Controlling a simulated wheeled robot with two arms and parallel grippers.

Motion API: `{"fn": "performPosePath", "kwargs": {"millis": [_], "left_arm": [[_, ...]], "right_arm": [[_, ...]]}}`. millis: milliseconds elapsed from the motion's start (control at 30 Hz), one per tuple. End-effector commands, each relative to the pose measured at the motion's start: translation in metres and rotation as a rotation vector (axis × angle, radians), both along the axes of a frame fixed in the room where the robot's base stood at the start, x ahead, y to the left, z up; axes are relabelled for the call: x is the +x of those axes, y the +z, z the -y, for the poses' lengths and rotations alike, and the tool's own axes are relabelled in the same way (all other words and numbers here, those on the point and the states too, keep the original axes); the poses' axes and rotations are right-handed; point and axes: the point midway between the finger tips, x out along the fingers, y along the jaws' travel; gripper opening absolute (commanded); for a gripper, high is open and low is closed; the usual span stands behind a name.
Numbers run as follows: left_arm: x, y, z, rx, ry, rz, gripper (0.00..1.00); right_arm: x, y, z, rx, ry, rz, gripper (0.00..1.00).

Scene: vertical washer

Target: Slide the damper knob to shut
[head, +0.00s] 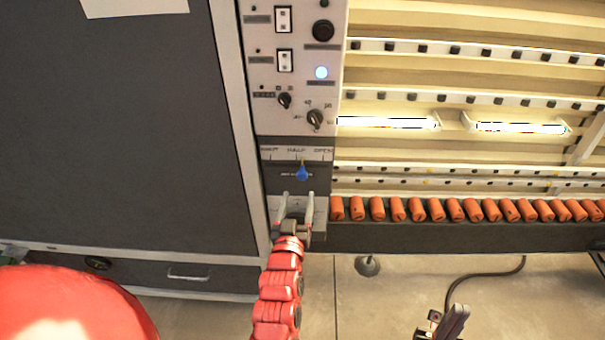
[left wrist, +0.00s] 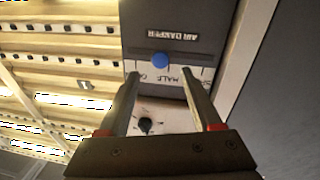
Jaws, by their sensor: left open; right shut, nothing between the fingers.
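The blue damper knob (head: 302,174) sits on the slot of a dark panel below a white SHUT–HALF–OPEN scale (head: 297,154). Its yellow pointer stands a little to the OPEN side of HALF. My left gripper (head: 296,194) is open, just below the knob, with nothing between its fingers. In the left wrist view, which is turned over, the knob (left wrist: 160,60) lies beyond and between the fingertips (left wrist: 161,75), and no contact is visible. The AIR DAMPER label shows above it there.
Switches and two dark rotary knobs (head: 315,118) are on the light panel above the scale. A row of orange rollers (head: 450,209) and lit lamps are at the right. A dark grey cabinet (head: 120,130) fills the left. A hose lies on the floor.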

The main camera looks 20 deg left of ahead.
Motion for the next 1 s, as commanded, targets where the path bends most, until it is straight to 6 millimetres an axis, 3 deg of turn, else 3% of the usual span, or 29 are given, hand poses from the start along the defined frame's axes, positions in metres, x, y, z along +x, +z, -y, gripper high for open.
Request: {"fn": "performPosePath", "kwargs": {"millis": [200, 400, 600, 933, 1000], "left_arm": [[0.044, 0.005, -0.009, 0.001, 0.002, 0.001, 0.66], [0.072, 0.002, -0.013, -0.001, 0.000, -0.003, 0.66], [0.086, 0.002, -0.016, 0.001, 0.000, 0.003, 0.66], [0.088, 0.000, -0.016, 0.000, 0.000, 0.001, 0.66], [0.087, 0.000, -0.016, 0.000, 0.000, 0.001, 0.53]], "right_arm": [[0.000, 0.020, 0.000, 0.000, 0.000, 0.000, 0.00], [0.000, 0.030, 0.000, 0.000, 0.000, 0.000, 0.00], [0.000, 0.034, 0.000, 0.000, 0.000, 0.000, 0.00], [0.000, 0.034, 0.000, 0.000, 0.000, 0.000, 0.00], [0.000, 0.034, 0.000, 0.000, 0.000, 0.000, 0.00]]}}
